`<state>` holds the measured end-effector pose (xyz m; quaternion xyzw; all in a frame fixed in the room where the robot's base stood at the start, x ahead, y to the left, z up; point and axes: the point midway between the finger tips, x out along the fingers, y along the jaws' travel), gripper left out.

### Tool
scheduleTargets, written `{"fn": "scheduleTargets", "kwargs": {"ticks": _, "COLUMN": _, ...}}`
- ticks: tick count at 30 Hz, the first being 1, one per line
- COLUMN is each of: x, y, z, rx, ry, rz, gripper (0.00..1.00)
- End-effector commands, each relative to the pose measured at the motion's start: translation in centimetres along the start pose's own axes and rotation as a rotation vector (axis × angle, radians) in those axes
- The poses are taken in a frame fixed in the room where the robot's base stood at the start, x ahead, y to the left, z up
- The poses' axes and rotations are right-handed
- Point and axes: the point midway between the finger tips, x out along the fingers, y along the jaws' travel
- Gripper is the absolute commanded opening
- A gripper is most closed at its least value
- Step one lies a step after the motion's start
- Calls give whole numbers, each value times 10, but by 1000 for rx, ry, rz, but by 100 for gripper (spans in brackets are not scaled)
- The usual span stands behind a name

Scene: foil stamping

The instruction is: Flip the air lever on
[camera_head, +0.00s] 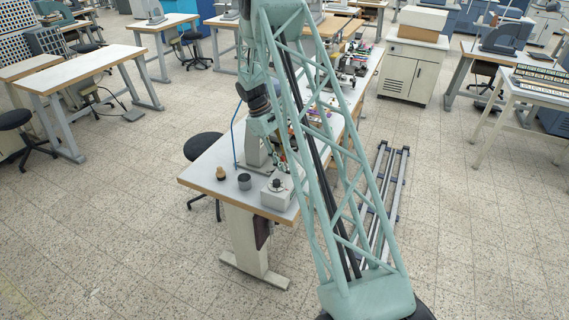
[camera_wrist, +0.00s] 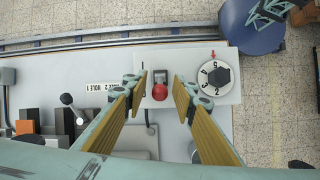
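In the wrist view, a red ball knob (camera_wrist: 158,92) on a small dark and red base sits on a pale plate. It looks like the air lever, though no label names it. My gripper (camera_wrist: 158,82) is open, with its two yellow-padded fingers on the left and right of the red knob. Both fingers look apart from the knob; their height above it is hard to judge. In the head view, my arm's wrist (camera_head: 262,118) is over the machine on the table, and the lever cannot be made out.
A white dial (camera_wrist: 213,78) with numbers is right of the knob on the same plate. A ball-ended lever (camera_wrist: 67,99) and small blocks are to the left. In the head view, a grey box (camera_head: 277,194), dark cup (camera_head: 244,181) and wooden piece (camera_head: 221,173) stand on the table's near end.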

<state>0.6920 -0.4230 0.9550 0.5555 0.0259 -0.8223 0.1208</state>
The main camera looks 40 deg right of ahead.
Motion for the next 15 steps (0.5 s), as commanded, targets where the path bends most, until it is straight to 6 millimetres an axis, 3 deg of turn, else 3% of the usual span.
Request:
{"fn": "scheduleTargets", "kwargs": {"ticks": 13, "x": 6, "y": 0, "z": 0, "rx": -1, "ry": 0, "rz": 0, "gripper": 25}}
{"fn": "scheduleTargets", "kwargs": {"ticks": 15, "x": 6, "y": 0, "z": 0, "rx": -1, "ry": 0, "rz": 0, "gripper": 21}}
